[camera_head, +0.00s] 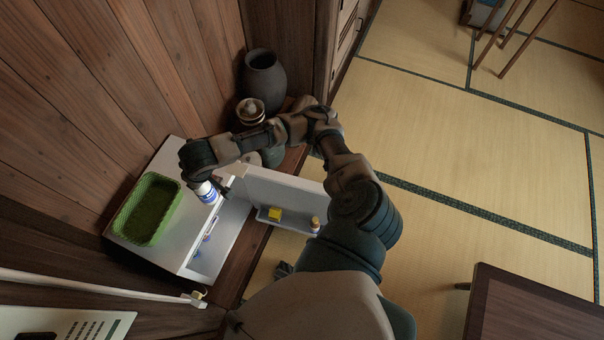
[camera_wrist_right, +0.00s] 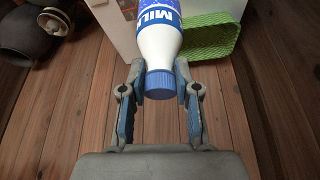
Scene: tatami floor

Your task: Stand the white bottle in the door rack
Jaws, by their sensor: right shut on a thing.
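The white bottle (camera_wrist_right: 158,45) has a blue cap and blue "MILK" lettering. My right gripper (camera_wrist_right: 160,82) is shut on it around the neck, just by the cap. In the head view the bottle (camera_head: 207,193) shows below my right gripper, over the front edge of the small white fridge (camera_head: 163,165). The fridge door stands open to the right. Its door rack (camera_head: 266,217) holds a yellow block (camera_head: 274,214) and a small bottle with an orange-brown cap (camera_head: 315,224), with a gap between them. My left gripper is not in view.
A green basket (camera_head: 149,208) sits on the fridge top. Several items show dimly inside the fridge. A dark vase (camera_head: 264,80) and a lidded pot (camera_head: 250,110) stand behind the door. A wooden wall is at the left; a dark table (camera_head: 540,310) is at lower right.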

